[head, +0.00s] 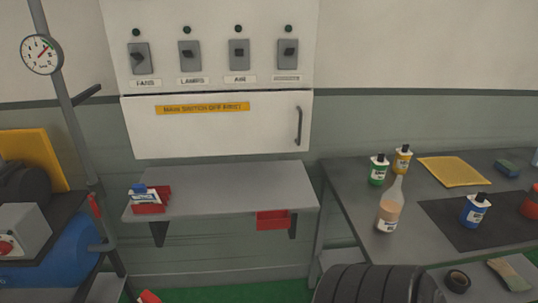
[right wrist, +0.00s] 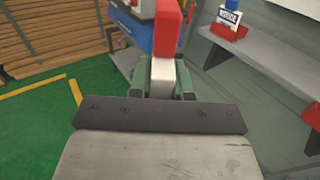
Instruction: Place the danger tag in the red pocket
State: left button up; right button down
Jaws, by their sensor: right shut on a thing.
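In the right wrist view my right gripper (right wrist: 162,88) is shut on a red and white danger tag (right wrist: 167,30). The tag stands up from the fingers, red above and white below; no lettering on it is readable. A small red and white piece at the bottom edge of the head view (head: 148,297) looks like the same tag, low in front of the shelf. The red pocket (head: 273,220) hangs at the right of the shelf's front edge; it partly shows in the right wrist view (right wrist: 313,138). My left gripper is not in view.
The grey wall shelf (head: 225,192) carries a red holder (head: 151,208) with blue and white notice tags at its left end. A switch cabinet (head: 215,125) is above. A post with a gauge (head: 42,54) stands left; a tyre (head: 375,285) and workbench (head: 350,190) stand right.

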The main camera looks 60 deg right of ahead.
aim_at(272, 224)
jog(key=k+l+u, duration=0.3)
jog(key=k+l, duration=0.45)
jog(key=l, duration=0.4)
jog(key=k+l+u, duration=0.25)
jog(key=k+l, duration=0.65)
jog(key=i+l, duration=0.05)
jog(key=l, duration=0.05)
